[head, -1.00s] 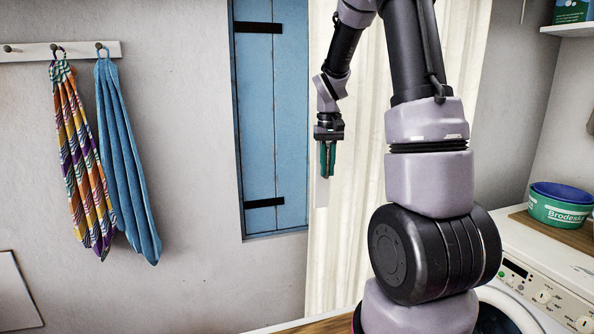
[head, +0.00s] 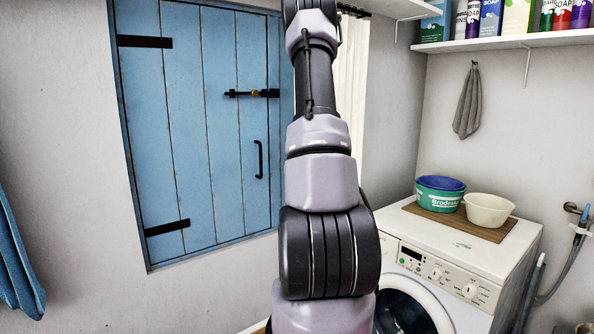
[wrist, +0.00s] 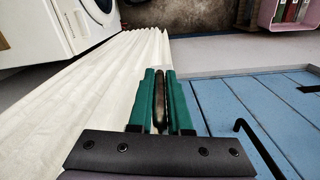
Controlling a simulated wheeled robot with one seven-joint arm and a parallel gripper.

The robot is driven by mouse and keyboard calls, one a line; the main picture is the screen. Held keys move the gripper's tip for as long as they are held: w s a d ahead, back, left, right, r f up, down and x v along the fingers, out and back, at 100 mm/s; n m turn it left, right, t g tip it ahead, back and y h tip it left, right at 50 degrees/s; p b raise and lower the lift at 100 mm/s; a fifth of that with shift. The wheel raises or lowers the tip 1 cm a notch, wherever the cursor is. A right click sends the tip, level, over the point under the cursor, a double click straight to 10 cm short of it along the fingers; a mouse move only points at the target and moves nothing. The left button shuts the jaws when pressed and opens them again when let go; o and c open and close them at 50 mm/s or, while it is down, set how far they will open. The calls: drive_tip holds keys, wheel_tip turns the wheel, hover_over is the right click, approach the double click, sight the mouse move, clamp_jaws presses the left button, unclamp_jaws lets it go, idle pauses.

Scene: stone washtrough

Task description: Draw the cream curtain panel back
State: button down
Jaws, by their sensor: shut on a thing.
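The cream curtain panel (head: 351,85) hangs in folds at the right side of the blue shuttered window (head: 190,120) in the head view, partly hidden by my arm. Most of the blue boards are uncovered. In the wrist view the cream curtain panel (wrist: 90,85) spreads to the left of my gripper (wrist: 160,75). The green fingers are closed on a slim dark piece at the curtain's edge. How that piece joins the cloth is hard to see. The blue shutter (wrist: 270,100) shows on the right there. My gripper is hidden behind my arm in the head view.
A white washing machine (head: 440,265) stands at the lower right, with a green and blue tub (head: 440,195) and a cream bowl (head: 489,209) on a wooden board. A shelf (head: 500,42) of soap packs is above. A black handle (head: 258,160) and latch project from the shutter.

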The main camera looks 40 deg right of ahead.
drive_tip(key=shift+w+d, duration=0.1)
drive_tip(key=shift+d, duration=1.3)
drive_tip(key=shift+r, duration=0.1)
drive_tip(key=c, duration=0.9)
unclamp_jaws()
wheel_tip(320, 180, up, 11)
drive_tip(key=shift+a+f, duration=0.1)
